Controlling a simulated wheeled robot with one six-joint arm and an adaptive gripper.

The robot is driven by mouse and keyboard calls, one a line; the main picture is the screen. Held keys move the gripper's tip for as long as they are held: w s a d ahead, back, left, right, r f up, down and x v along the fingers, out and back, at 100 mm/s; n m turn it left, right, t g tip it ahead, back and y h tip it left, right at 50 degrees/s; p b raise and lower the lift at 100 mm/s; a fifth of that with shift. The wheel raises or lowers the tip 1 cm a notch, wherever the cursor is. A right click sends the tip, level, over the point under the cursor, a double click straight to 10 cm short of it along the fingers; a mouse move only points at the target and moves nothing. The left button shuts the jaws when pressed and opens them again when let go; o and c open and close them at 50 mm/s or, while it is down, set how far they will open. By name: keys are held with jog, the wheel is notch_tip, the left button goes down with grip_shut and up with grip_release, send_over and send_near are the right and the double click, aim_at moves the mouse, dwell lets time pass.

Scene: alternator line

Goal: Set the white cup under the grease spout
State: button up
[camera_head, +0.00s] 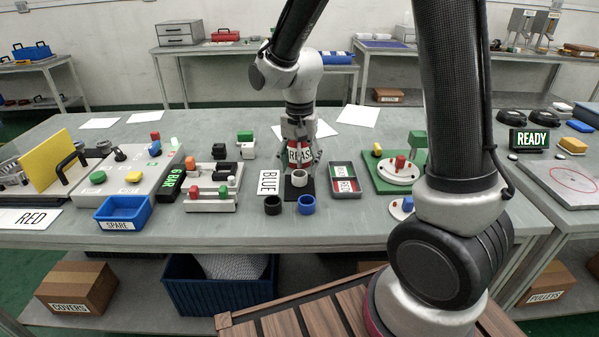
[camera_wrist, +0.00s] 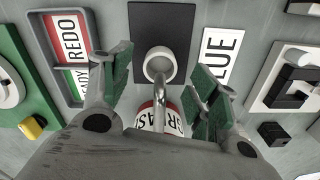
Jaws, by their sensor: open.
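The white cup (camera_head: 299,179) stands upright on a dark mat (camera_wrist: 180,18) in front of the grease dispenser (camera_head: 299,153). In the wrist view the cup (camera_wrist: 150,67) shows from above. The dispenser's metal spout (camera_wrist: 172,78) curves from its red and white body (camera_wrist: 150,118), and its tip appears over the cup's opening; the exact height gap cannot be told. My gripper (camera_head: 299,160) is at the dispenser, behind the cup. In the wrist view my gripper (camera_wrist: 165,80) is open, its green-padded fingers apart on both sides of the spout, with nothing between them touching the pads.
A black cup (camera_head: 272,205) and a blue cup (camera_head: 306,205) stand near the front. A BLUE card (camera_head: 269,182) lies left of the mat; a two-part tray (camera_head: 346,196) is at right. A green board (camera_head: 376,183) lies beyond the tray. Bare table shows along the front edge.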

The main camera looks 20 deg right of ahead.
notch_tip(320, 180, up, 9)
jog(key=shift+f, duration=0.15)
dwell(0.5)
